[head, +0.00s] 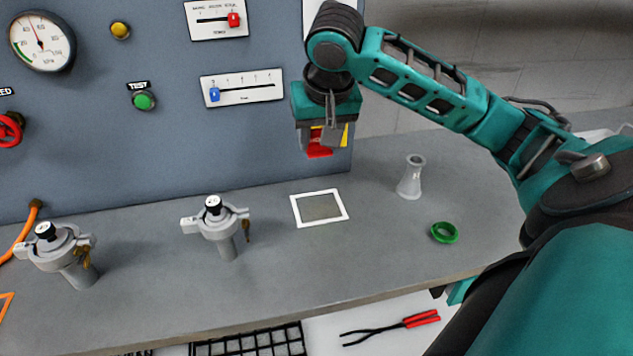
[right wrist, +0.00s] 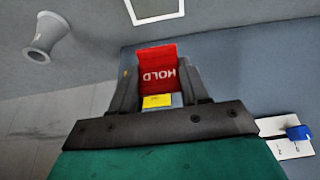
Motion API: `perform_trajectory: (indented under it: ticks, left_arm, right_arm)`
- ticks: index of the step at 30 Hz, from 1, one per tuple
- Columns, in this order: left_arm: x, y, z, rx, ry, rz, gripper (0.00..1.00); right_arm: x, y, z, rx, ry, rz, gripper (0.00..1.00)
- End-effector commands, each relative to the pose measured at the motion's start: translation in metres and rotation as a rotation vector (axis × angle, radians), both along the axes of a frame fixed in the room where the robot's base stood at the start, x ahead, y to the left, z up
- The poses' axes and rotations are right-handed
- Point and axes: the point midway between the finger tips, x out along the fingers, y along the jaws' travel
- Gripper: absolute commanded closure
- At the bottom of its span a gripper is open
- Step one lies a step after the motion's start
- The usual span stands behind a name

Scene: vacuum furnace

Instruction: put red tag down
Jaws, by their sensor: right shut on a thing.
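The red tag (right wrist: 160,75), printed HOLD, sits between the fingers of my right gripper (right wrist: 158,88). In the head view my right gripper (head: 323,138) points down in front of the grey panel, above the bench, and the tag's red part (head: 319,151) shows below the fingers. A yellow piece (right wrist: 157,101) shows at the tag's near end between the fingers. A white-outlined square (head: 319,208) lies on the bench below the gripper. It also shows at the top of the right wrist view (right wrist: 155,8). My left gripper is not in view.
Two clamped grey valves (head: 222,225) (head: 62,250) stand to the left. The panel (head: 150,150) rises behind. Red-handled pliers (head: 395,326) and a black grid (head: 250,344) lie below the bench edge.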

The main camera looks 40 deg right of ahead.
Motion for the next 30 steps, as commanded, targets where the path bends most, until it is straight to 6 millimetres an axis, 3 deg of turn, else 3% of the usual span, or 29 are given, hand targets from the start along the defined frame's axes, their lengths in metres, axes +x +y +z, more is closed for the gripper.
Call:
perform_trajectory:
  ticks: [1,3,9,17,24,30]
  left_arm:
    - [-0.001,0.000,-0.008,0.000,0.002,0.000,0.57]
    - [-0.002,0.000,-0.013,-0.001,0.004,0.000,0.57]
    - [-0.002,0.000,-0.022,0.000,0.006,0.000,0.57]
    - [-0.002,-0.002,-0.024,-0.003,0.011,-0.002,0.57]
    - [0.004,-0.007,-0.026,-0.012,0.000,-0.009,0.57]
    - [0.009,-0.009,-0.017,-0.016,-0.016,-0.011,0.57]
  right_arm:
    - [-0.001,0.000,-0.020,-0.001,0.007,0.000,0.83]
    - [-0.001,0.000,-0.039,0.000,0.006,0.002,0.83]
    - [0.000,0.000,-0.079,0.000,0.001,0.002,0.83]
    - [0.000,0.000,-0.098,-0.001,0.000,0.002,0.83]
    - [0.000,0.001,-0.132,0.000,0.001,0.003,0.83]
    - [0.000,0.001,-0.132,0.000,-0.001,0.003,0.83]
